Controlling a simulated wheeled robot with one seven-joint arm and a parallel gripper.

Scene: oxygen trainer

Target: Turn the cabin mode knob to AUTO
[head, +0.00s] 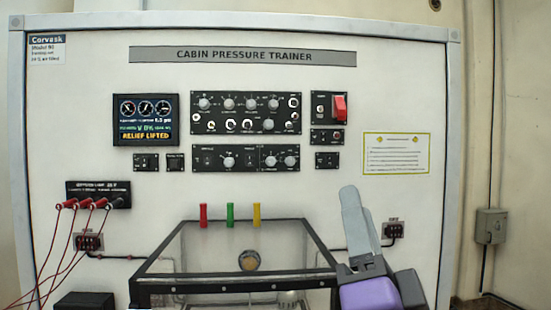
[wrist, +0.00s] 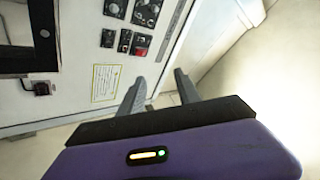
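The white trainer board (head: 90,80) is headed "CABIN PRESSURE TRAINER". An upper black panel (head: 246,128) carries several grey knobs and toggles. A lower black panel (head: 211,150) has a pale round knob (head: 229,162) on its left part and another knob (head: 270,161) on its right part. The labels are too small to read, so I cannot tell which knob is the cabin mode knob or where it points. My gripper (head: 350,192) is below and right of these panels, touching no knob. In the wrist view my gripper (wrist: 159,78) has its fingers apart with nothing between them.
A clear-topped box (head: 245,285) juts out below the panels, left of my gripper. Red, green and yellow pegs (head: 230,213) stand behind it. A red guarded switch (head: 340,107) is at upper right. A display (head: 146,120) reads "RELIEF LIFTED". Red cables (head: 68,235) hang at left.

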